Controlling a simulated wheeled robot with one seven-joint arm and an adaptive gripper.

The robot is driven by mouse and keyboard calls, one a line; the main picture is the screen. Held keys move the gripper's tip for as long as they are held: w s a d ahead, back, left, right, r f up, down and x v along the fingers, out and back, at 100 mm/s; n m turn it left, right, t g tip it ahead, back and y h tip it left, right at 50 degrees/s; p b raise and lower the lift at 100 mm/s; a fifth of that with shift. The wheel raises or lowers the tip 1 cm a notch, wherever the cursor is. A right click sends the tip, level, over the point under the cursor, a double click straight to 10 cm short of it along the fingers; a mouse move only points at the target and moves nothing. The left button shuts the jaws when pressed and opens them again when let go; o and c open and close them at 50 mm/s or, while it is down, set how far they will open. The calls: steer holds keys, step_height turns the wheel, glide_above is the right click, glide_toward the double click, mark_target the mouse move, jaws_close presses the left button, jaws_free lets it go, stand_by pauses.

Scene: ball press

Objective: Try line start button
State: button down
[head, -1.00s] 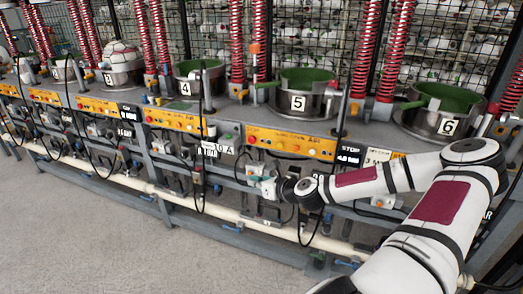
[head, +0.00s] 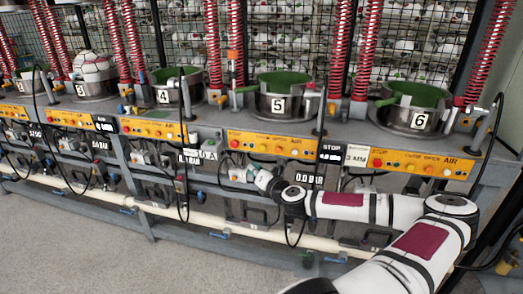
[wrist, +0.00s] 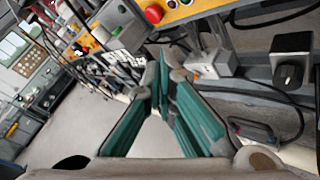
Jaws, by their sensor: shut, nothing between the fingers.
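My gripper (head: 241,174) is in front of the machine line, a little below the left end of the yellow panel (head: 272,145) under press 5. In the wrist view its green-padded fingers (wrist: 163,60) are closed together at the tips with nothing between them. A red round button (wrist: 154,14) on a yellow panel shows just beyond the fingertips; they appear apart from it. Small red, orange and white buttons line the panel in the head view. A grey box (head: 203,134) stands left of this panel. I cannot tell which button is the line start button.
Presses with green-lined pots (head: 277,97) stand along the bench, with red springs above. Hoses, cables and a pale pipe (head: 180,212) run below the panels. A dark knob box (wrist: 291,62) is right of the fingers. The floor (head: 75,250) in front is clear.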

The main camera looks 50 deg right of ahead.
steer(key=w+d+b, duration=0.2)
steer(key=w+d, duration=0.1)
steer(key=d, duration=0.5)
steer(key=shift+w+b, duration=0.15)
steer(key=shift+b, duration=0.25)
steer(key=shift+w+d, duration=0.1)
stand_by(1.1)
steer(key=shift+d, duration=0.2)
steer(key=shift+w+d, duration=0.25)
steer(key=shift+d, duration=0.2)
stand_by(0.8)
stand_by(0.3)
steer(key=shift+s+a+p, duration=0.4)
steer(key=shift+a+p, duration=0.1)
steer(key=shift+a, duration=0.35)
steer(key=shift+a, duration=0.1)
steer(key=shift+s+a+p, duration=0.3)
steer(key=shift+a+p, duration=0.1)
steer(key=shift+a, duration=0.35)
steer(key=shift+s+a+p, duration=0.35)
steer(key=shift+a, duration=0.35)
steer(key=shift+s+a+p, duration=0.3)
steer(key=shift+a+p, duration=0.1)
steer(key=shift+a, duration=0.35)
